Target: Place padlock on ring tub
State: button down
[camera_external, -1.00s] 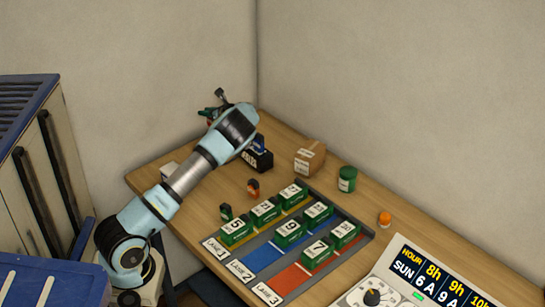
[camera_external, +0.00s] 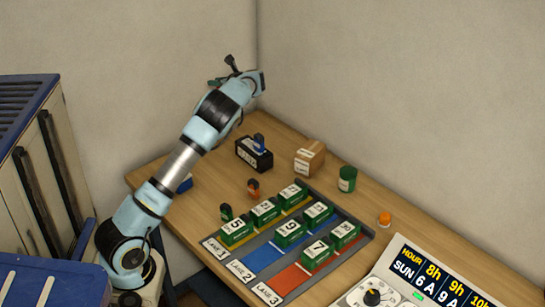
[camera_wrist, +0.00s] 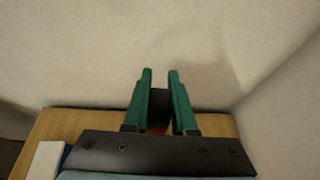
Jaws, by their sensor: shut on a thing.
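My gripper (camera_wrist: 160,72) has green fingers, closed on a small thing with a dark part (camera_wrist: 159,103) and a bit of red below. This looks like the padlock, mostly hidden by the fingers. In the external view my gripper (camera_external: 214,83) is high at the back left, above the table and against the wall, and the held thing cannot be made out. A green tub (camera_external: 347,185) with a white label stands upright at the back right of the table. It may be the ring tub; I cannot read its label. My gripper is well left of and above it.
A black labelled box (camera_external: 248,157) with a blue item on top and a cardboard box (camera_external: 309,160) stand at the back. Small orange (camera_external: 253,188) and green (camera_external: 226,212) items stand near the lane rack (camera_external: 372,231) of green blocks. An orange pot (camera_external: 384,219) sits right.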

jog(key=s+d+f+m+t+h, duration=0.1)
jog(key=s+d+m+t+h, duration=0.1)
jog(key=d, duration=1.1)
jog(key=r+m+t+h+b, duration=0.2)
jog(key=m+h+b, duration=0.1)
jog(key=m+h, duration=0.4)
send_over(348, 174)
jog(key=w, duration=0.5)
jog(key=shift+s+f+p, duration=0.1)
jog(key=shift+f+p, duration=0.85)
jog(key=shift+f, duration=6.75)
jog(key=shift+f, duration=0.2)
jog(key=c, duration=0.7)
grip_release()
